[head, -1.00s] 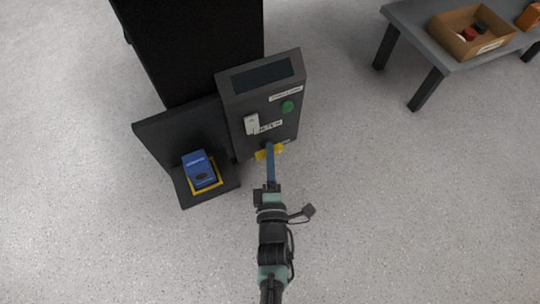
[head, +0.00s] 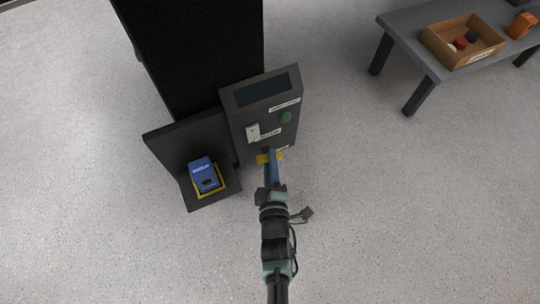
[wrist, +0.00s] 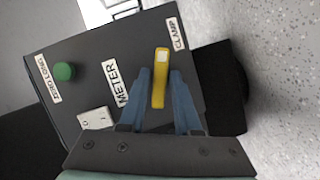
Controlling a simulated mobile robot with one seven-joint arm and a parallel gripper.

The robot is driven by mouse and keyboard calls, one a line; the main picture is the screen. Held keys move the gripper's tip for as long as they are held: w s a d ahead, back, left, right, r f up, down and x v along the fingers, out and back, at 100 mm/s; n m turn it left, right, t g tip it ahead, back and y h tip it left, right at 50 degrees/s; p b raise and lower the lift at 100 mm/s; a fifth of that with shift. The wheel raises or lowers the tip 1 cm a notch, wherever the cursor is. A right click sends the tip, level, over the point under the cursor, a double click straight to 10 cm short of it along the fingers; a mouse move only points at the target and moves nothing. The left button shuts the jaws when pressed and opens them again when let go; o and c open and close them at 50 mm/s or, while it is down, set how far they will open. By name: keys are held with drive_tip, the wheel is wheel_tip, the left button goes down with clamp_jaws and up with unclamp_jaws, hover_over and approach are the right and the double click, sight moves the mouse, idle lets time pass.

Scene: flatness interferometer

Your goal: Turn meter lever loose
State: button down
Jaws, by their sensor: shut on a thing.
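The yellow lever (wrist: 161,60) stands out from the dark instrument panel (wrist: 205,75), between the METER label (wrist: 115,84) and the CLAMP label (wrist: 179,34) in the wrist view. My gripper (wrist: 162,80) has its blue fingers on both sides of the lever and is shut on it. In the head view the lever (head: 262,159) shows at the lower front of the panel, with my gripper (head: 270,155) partly covering it. The lever's pivot is hard to make out.
A green button (wrist: 64,72) and a white switch (wrist: 96,118) are on the same panel. A blue device (head: 204,174) sits on a yellow-framed stand to the left. A grey table (head: 425,60) with a cardboard box (head: 462,41) is at the right. The floor around is clear.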

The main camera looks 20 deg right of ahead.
drive_tip(key=shift+d+r+m+g+y+p, duration=0.1)
drive_tip(key=shift+m+g+y+p, duration=0.25)
drive_tip(key=shift+m+y+p, duration=1)
drive_tip(key=shift+d+r+m+g+y+p, duration=0.1)
drive_tip(key=shift+m+g+y+p, duration=0.3)
drive_tip(key=shift+m+p, duration=1.8)
drive_tip(key=shift+m+g+y+p, duration=0.25)
drive_tip(key=shift+m+y+p, duration=0.75)
drive_tip(key=shift+p, duration=1.45)
drive_tip(key=c, duration=0.8)
unclamp_jaws()
